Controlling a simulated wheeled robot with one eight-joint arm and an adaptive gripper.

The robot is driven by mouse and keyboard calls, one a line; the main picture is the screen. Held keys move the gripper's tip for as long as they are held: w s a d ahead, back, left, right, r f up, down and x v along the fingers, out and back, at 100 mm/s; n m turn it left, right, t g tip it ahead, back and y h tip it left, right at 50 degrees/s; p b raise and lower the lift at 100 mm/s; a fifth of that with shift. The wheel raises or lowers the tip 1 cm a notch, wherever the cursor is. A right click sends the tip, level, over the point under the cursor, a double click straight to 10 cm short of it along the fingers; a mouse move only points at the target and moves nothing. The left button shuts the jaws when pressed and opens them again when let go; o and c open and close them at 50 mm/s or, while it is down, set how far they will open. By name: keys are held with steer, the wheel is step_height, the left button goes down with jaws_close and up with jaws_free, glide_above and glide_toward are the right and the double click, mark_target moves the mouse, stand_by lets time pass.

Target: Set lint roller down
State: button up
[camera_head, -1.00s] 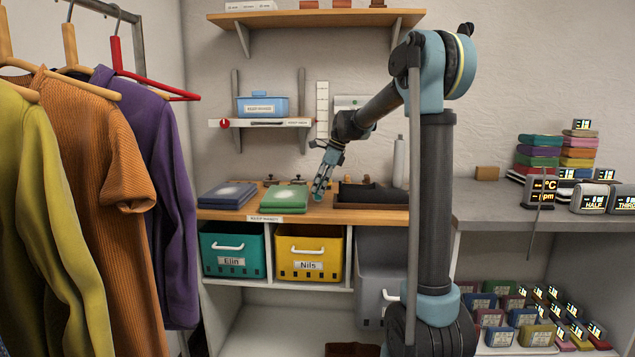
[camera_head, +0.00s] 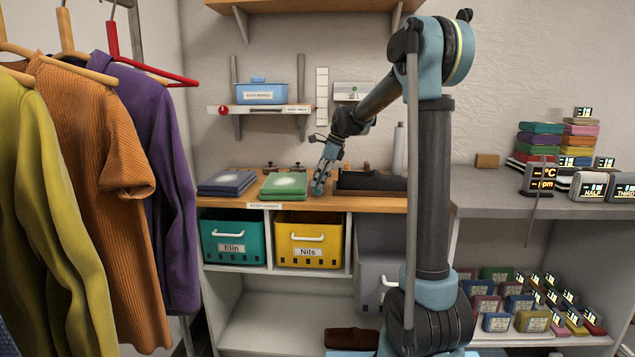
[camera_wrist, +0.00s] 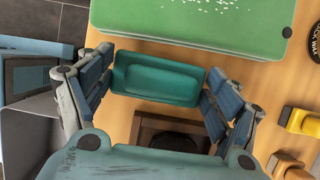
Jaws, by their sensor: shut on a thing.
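My gripper (camera_head: 318,188) is low over the wooden counter, just right of the folded green stack (camera_head: 284,184). In the wrist view my gripper (camera_wrist: 158,78) has its fingers on both sides of a teal, rounded-rectangular piece (camera_wrist: 156,82), which I take to be the lint roller. It is held between the fingertips, beside the green stack's edge. I cannot tell whether it touches the counter. In the head view it is too small to make out.
A dark tray (camera_head: 350,181) stands right of my gripper. A folded blue stack (camera_head: 227,182) lies left of the green one. Yellow-handled items (camera_wrist: 300,121) and a dark tin (camera_wrist: 316,42) lie at the wrist view's right. Teal (camera_head: 232,250) and yellow (camera_head: 309,252) bins are below.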

steer(key=shift+f, duration=0.4)
steer(key=o, duration=1)
steer(key=shift+o, duration=0.2)
steer(key=v, duration=1.1)
steer(key=s+d+f+n+h, duration=0.1)
steer(key=s+d+n, duration=0.15)
steer(key=s, duration=0.35)
steer(key=s+d+f+n, duration=0.1)
steer(key=s+d+n, duration=0.1)
steer(key=s+d, duration=0.25)
steer(key=s+d+f+n+h, duration=0.1)
steer(key=s+d+f+n, duration=0.3)
steer(key=s+f, duration=0.3)
steer(key=s+d+f+n+t+h, duration=0.1)
steer(key=s+d+f+n, duration=0.3)
steer(key=s+f, duration=0.4)
steer(key=s+d+f+n+t+h, duration=0.1)
steer(key=s+d+f+n, duration=0.3)
steer(key=s, duration=1.1)
step_height(320, 180, down, 4)
steer(key=shift+f+n+h, duration=0.1)
steer(key=shift+n+h, duration=0.2)
steer(key=shift+n, duration=0.75)
